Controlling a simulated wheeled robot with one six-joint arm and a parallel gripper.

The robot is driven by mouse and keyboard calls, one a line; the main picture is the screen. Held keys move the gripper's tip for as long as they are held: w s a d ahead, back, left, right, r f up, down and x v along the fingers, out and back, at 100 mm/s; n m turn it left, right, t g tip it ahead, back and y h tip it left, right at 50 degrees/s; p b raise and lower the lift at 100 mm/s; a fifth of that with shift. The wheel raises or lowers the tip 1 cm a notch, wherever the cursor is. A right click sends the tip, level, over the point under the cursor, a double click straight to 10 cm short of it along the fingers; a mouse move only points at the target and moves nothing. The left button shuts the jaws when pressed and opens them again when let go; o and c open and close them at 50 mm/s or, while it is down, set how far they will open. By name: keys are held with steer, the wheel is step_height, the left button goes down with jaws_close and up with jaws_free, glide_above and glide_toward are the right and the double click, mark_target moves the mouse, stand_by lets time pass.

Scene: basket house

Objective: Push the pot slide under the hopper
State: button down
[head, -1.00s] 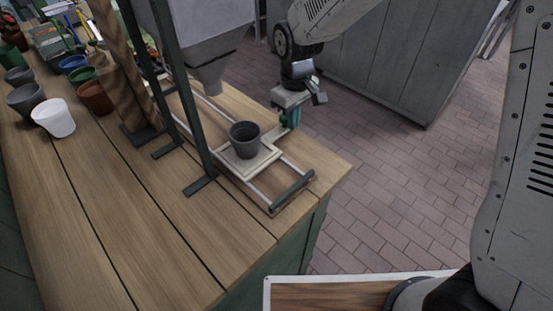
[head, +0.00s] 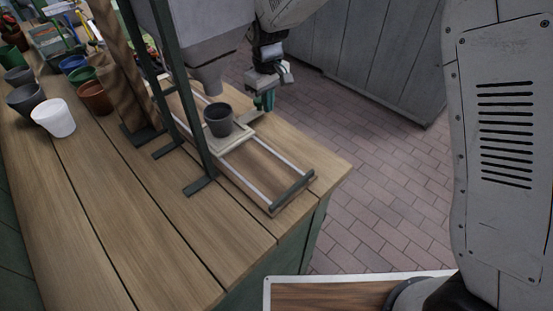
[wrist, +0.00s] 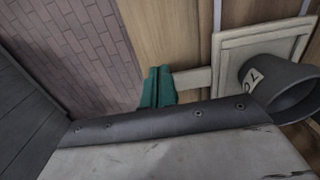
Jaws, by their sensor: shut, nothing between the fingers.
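The dark grey pot (head: 218,119) stands upright on the square pale slide plate (head: 236,138), which rides on two light rails (head: 270,158). The plate is just in front of the grey hopper (head: 208,50), whose spout (head: 207,82) hangs behind and above the pot. My gripper (head: 266,101) is shut, its green fingertips at the tab on the slide's right side. In the wrist view the green fingertips (wrist: 157,88) are close together at the end of the tab (wrist: 190,79); contact is likely but not certain. The pot (wrist: 275,85) carries a pale label there.
A dark end bar (head: 292,193) closes the rails near the table corner. Green hopper posts (head: 193,100) stand left of the slide. Several pots, including a white one (head: 53,118), stand at the far left. The front wooden tabletop (head: 130,220) is clear.

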steer(key=r, duration=0.3)
steer(key=s+d+r, duration=0.1)
steer(key=shift+r, duration=0.4)
steer(key=shift+s, duration=0.1)
steer(key=s+d+r+m, duration=0.3)
steer(key=s+d+r, duration=0.1)
steer(key=s+d, duration=0.5)
steer(key=s+d+r+m+t, duration=0.1)
steer(key=s+d+r+m, duration=0.2)
steer(key=s+d, duration=0.6)
steer(key=s+d+r+m, duration=0.3)
steer(key=s+d+r, duration=0.2)
steer(key=s+d, duration=0.4)
steer(key=s, duration=0.5)
steer(key=shift+s+d+r, duration=0.15)
steer(key=shift+s+d, duration=0.1)
steer(key=shift+d, duration=0.15)
